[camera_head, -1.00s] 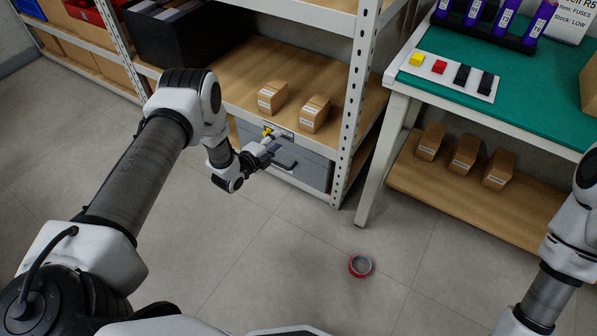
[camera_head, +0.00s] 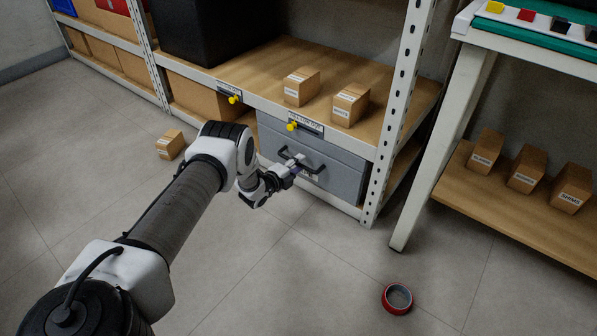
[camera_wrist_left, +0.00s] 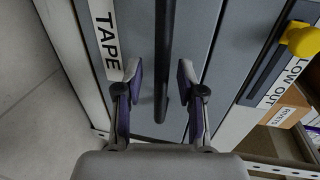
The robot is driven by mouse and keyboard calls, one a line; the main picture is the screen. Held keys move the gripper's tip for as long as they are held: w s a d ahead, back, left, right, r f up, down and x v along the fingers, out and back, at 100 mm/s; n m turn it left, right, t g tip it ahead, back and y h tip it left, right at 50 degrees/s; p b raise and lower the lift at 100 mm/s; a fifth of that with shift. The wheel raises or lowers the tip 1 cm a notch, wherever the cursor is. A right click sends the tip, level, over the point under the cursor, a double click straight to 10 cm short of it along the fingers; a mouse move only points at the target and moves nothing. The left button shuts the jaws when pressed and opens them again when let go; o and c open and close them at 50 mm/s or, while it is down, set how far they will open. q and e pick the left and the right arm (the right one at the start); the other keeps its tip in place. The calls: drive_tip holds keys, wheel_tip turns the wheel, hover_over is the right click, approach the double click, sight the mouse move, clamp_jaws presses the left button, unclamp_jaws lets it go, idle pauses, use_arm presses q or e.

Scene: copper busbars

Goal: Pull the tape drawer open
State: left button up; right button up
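The tape drawer (camera_head: 342,178) is a grey box front under the lower wooden shelf. It looks closed. Its dark bar handle (camera_head: 318,168) shows beside my left gripper (camera_head: 295,168). In the left wrist view a TAPE label (camera_wrist_left: 105,38) is on the drawer front, left of the handle (camera_wrist_left: 161,60). My left gripper (camera_wrist_left: 160,75) is open, with one finger on each side of the handle and gaps visible between fingers and bar. The head view partly hides the fingertips. My right gripper is not in view.
A yellow knob (camera_head: 292,126) and label strip sit on the shelf edge above the drawer. Small cartons (camera_head: 301,88) stand on the shelf. A red ring (camera_head: 397,298) lies on the floor, and another carton (camera_head: 170,144) at left. Floor before the drawer is clear.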

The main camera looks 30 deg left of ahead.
use_arm(q)
drive_tip(key=shift+w, duration=0.3)
clamp_jaws()
